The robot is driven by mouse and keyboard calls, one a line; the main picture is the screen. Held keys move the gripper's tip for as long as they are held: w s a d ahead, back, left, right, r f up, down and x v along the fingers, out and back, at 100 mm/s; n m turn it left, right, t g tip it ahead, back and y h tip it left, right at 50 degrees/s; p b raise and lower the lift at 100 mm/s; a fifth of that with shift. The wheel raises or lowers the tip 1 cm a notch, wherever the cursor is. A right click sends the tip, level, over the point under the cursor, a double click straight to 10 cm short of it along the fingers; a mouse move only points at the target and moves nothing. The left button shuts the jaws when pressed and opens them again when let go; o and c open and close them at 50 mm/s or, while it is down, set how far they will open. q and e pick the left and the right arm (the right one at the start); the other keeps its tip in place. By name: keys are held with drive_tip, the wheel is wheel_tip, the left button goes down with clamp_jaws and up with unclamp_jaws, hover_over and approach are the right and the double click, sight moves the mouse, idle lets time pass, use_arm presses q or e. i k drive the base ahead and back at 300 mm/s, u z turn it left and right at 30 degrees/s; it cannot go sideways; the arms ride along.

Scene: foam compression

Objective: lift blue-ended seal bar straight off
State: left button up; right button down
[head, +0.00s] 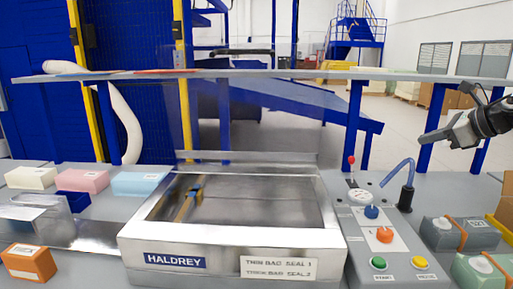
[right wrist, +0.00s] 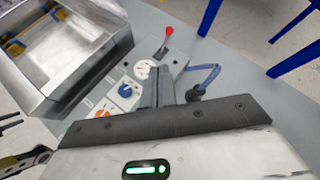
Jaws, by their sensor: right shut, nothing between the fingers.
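The seal bar (head: 188,201) lies inside the open steel chamber of the HALDREY machine (head: 220,240), towards its left side. It is a narrow brown-yellow bar with a blue end at the far side. In the right wrist view, blue and yellow bar parts (right wrist: 16,46) show in the chamber at the upper left. My right gripper (head: 428,138) is shut and empty. It is raised at the far right, above the control panel side and well away from the bar. Its fingers (right wrist: 164,86) show together in the right wrist view. My left gripper is not seen in the head view.
The control panel (head: 372,240) with knobs, buttons and a red-tipped lever (head: 351,161) stands right of the chamber. Foam blocks (head: 82,180) lie at left. A shelf rail (head: 270,74) spans the back.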

sight(184, 214)
drive_tip(key=k, duration=1.05)
